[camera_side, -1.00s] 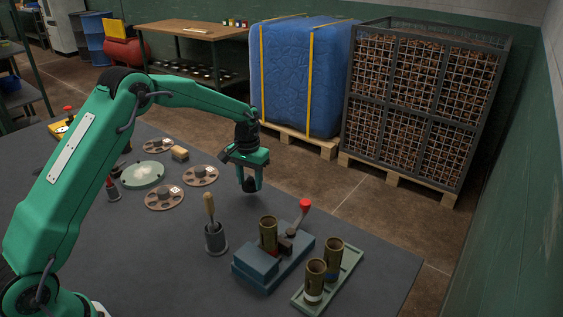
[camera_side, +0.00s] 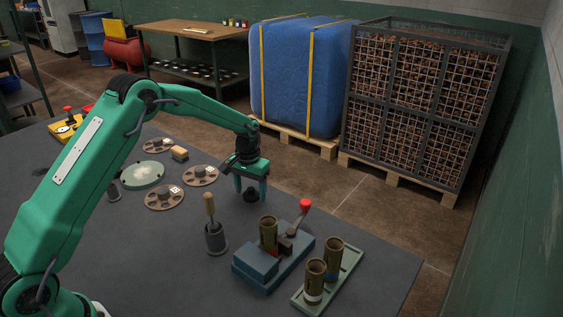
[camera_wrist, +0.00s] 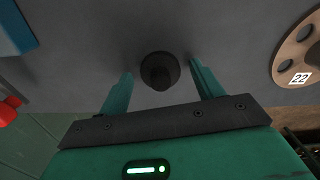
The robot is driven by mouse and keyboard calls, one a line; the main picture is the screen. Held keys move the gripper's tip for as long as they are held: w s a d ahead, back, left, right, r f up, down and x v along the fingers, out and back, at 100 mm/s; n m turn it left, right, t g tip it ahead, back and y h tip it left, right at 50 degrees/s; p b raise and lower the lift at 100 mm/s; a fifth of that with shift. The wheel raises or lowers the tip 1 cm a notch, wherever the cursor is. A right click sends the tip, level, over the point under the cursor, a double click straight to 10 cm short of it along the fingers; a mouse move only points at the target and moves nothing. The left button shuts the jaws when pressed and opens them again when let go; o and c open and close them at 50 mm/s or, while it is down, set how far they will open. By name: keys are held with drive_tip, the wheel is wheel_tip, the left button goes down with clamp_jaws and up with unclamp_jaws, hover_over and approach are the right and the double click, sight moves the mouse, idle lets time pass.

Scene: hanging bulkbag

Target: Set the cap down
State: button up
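The cap (camera_side: 251,197) is a small dark, round piece with a raised knob, resting on the grey bench top. In the wrist view the cap (camera_wrist: 160,72) lies between my fingertips, with a gap on each side. My gripper (camera_side: 250,189) is green and points down right over the cap. Its two fingers are spread and hold nothing; they also show in the wrist view (camera_wrist: 160,66). The cap looks upright, and its underside is hidden.
A blue fixture (camera_side: 262,268) with a red-knobbed lever holds a brass tube. Two more tubes stand in a green tray (camera_side: 345,273). A dark pot with a wooden-handled tool (camera_side: 215,238) stands nearby. Numbered discs (camera_side: 200,176) lie left of my gripper.

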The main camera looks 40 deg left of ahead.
sight(250, 189)
drive_tip(key=shift+r, duration=0.1)
wheel_tip(250, 189, up, 12)
idle(0.9)
drive_tip(key=shift+r, duration=0.15)
idle(0.3)
drive_tip(key=s+d+r+m+t, duration=0.1)
drive_tip(key=s+d+r+t, duration=0.2)
drive_tip(key=s+r, duration=1.15)
drive_tip(key=s+d+f+t, duration=0.1)
drive_tip(key=s, duration=0.8)
drive_tip(key=s+d+f+m+t, duration=0.1)
drive_tip(key=s, duration=0.9)
drive_tip(key=shift+s+f+t, duration=0.2)
drive_tip(key=shift+f+t, duration=0.1)
drive_tip(key=shift+f, duration=0.1)
